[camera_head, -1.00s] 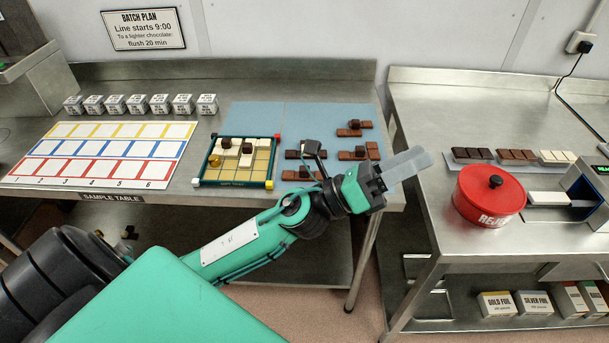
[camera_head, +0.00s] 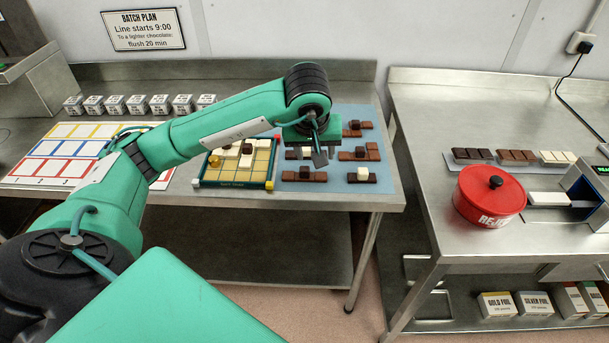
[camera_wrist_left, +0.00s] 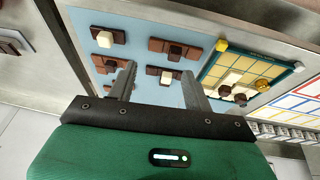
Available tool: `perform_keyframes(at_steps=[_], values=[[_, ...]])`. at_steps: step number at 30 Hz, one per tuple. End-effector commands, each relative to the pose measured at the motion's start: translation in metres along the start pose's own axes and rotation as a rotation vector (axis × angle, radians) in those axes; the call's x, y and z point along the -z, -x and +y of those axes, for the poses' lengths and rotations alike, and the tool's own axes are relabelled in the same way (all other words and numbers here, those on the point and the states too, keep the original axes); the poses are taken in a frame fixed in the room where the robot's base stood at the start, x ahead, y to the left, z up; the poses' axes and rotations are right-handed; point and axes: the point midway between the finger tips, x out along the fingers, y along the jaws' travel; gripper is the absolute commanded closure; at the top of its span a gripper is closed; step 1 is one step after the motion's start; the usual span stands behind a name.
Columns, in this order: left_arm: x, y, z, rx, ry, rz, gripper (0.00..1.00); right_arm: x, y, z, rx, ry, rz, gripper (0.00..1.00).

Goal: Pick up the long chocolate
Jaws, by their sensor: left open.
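Several long chocolate bars lie on the blue mat (camera_head: 335,188), each carrying a small cube; which one the task means I cannot tell. A brown bar (camera_head: 298,176) lies front left; it also shows in the wrist view (camera_wrist_left: 160,45). A dark bar with a white cube (camera_head: 361,177) lies front right. A brown bar with a dark cube (camera_head: 353,154) lies behind that, another (camera_head: 352,130) farther back. A dark bar with a white cube (camera_wrist_left: 160,77) shows between my fingers in the wrist view. My left gripper (camera_head: 318,155) is open, empty and pointing down above the mat.
A framed board with a grid (camera_head: 235,183) and chocolate pieces stands left of the mat. A colored-grid sheet (camera_head: 30,168) and several white labelled cubes (camera_head: 140,103) are farther left. A red lidded pot (camera_head: 488,197) and bars on a tray (camera_head: 515,156) sit on the right table.

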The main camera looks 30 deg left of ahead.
Motion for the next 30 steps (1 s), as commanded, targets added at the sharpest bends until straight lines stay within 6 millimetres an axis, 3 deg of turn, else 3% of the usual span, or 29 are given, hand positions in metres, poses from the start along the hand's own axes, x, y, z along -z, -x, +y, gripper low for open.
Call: perform_keyframes(at_steps=[5, 18, 30], values=[[0.015, 0.0, -0.018, 0.082, -0.009, 0.046, 0.49, 0.0, 0.002, 0.004, -0.004, 0.002, 0.001, 0.64], [0.018, -0.071, -0.025, 0.084, -0.008, 0.045, 0.49, -0.011, 0.012, 0.009, -0.009, 0.004, -0.012, 0.64], [0.019, -0.101, -0.032, 0.083, -0.008, 0.043, 0.49, -0.004, 0.027, 0.003, -0.003, 0.001, -0.003, 0.64]])
